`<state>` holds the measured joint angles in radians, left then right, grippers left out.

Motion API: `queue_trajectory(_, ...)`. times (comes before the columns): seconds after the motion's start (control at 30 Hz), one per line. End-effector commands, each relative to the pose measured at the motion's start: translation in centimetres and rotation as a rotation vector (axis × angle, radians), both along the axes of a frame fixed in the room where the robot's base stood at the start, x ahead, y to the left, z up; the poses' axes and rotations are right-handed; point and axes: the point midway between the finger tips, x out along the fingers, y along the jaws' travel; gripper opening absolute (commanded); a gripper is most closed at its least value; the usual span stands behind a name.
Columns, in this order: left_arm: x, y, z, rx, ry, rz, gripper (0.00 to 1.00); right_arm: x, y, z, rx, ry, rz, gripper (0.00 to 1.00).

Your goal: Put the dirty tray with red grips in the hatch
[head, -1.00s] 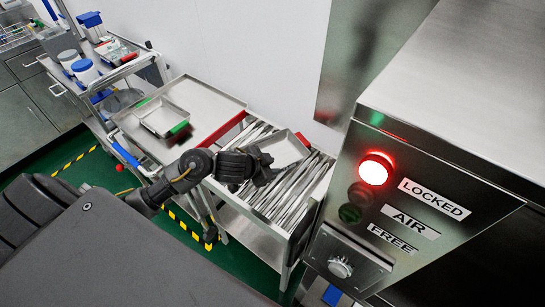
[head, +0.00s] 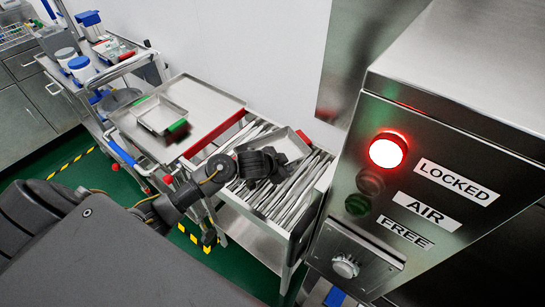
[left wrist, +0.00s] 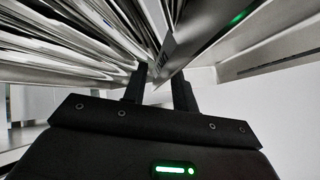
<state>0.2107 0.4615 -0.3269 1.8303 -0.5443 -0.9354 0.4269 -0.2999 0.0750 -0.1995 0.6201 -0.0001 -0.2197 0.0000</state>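A small metal tray (head: 290,146) with a red grip (head: 303,137) at its far corner rests on the slatted top of a metal rack (head: 325,183). My left gripper (head: 275,165) is at the tray's near left edge, over the slats. In the left wrist view, its two fingers (left wrist: 160,90) are spread apart, with the lower end of a slanted grey plate between their tips. I cannot tell if they touch it. Part of the tray is hidden behind the gripper. My right gripper is not in view. I cannot make out the hatch opening.
The steel washer (head: 450,120) stands at the right, its red light (head: 388,150) lit beside LOCKED. A tray with a green grip (head: 162,115) lies on the cart (head: 215,97) left of the rack. Another loaded cart (head: 120,70) stands further back.

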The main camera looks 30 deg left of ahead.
Motion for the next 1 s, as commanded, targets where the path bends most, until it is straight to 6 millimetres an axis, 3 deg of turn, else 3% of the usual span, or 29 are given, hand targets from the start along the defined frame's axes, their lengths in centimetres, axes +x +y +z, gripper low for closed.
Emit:
queue_trajectory(0.37,0.85,-0.16,-0.70,0.001,-0.001,0.000,0.27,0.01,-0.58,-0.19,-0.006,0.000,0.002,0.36)
queue_trajectory(0.57,0.83,-0.17,-0.71,0.001,-0.001,0.000,0.01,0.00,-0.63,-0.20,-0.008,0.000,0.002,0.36)
queue_trajectory(1.0,0.82,-0.16,-0.71,0.001,-0.001,0.000,0.00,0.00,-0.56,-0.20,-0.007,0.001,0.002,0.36)
